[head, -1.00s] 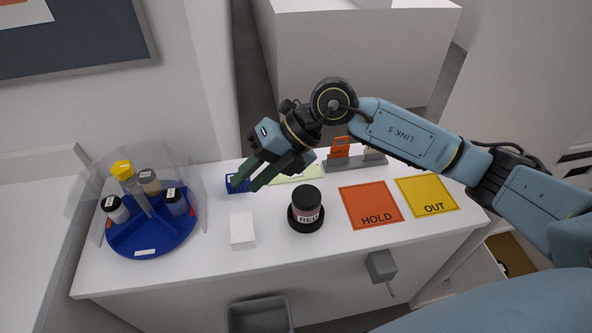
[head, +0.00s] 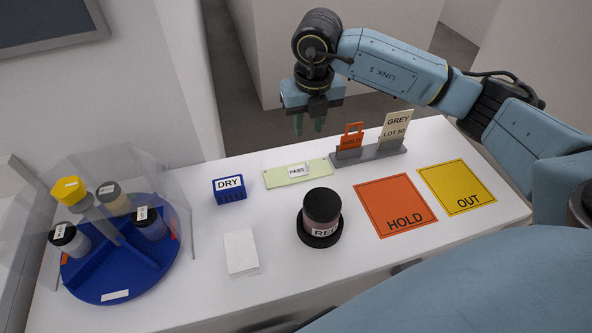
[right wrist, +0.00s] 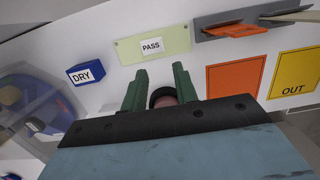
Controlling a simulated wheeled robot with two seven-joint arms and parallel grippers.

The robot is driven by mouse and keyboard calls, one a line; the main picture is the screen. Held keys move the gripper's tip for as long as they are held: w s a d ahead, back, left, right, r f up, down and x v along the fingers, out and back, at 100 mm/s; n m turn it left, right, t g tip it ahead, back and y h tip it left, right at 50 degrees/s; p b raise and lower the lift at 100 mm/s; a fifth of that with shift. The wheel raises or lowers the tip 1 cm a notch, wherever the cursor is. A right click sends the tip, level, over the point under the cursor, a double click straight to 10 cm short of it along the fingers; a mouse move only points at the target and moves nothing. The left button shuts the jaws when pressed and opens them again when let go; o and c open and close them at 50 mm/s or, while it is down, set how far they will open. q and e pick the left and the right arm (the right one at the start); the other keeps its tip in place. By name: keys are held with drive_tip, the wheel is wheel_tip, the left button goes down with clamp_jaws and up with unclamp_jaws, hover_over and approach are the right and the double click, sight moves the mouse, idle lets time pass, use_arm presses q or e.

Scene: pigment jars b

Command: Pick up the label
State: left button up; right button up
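The label, a small white piece marked PASS (head: 299,170), lies on a pale green strip (head: 275,180) at the back middle of the white table. In the right wrist view the PASS label (right wrist: 151,46) lies beyond the fingertips. My right gripper (head: 310,130) points down near the table's back edge, behind and slightly right of the label in the head view. Its green fingers are apart with nothing between them, and they also show in the right wrist view (right wrist: 159,72). My left gripper is not in view.
Nearby are a blue DRY block (head: 229,188), a RED jar (head: 321,212), a white block (head: 241,251), orange and yellow mats, and a shielded blue carousel (head: 110,282).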

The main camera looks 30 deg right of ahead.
sight(307, 163)
drive_tip(key=f, duration=0.8)
drive_tip(key=w+f, duration=0.1)
drive_tip(key=f, duration=0.3)
drive_tip(key=shift+d+f, duration=0.25)
drive_tip(key=shift+f, duration=0.05)
clamp_jaws()
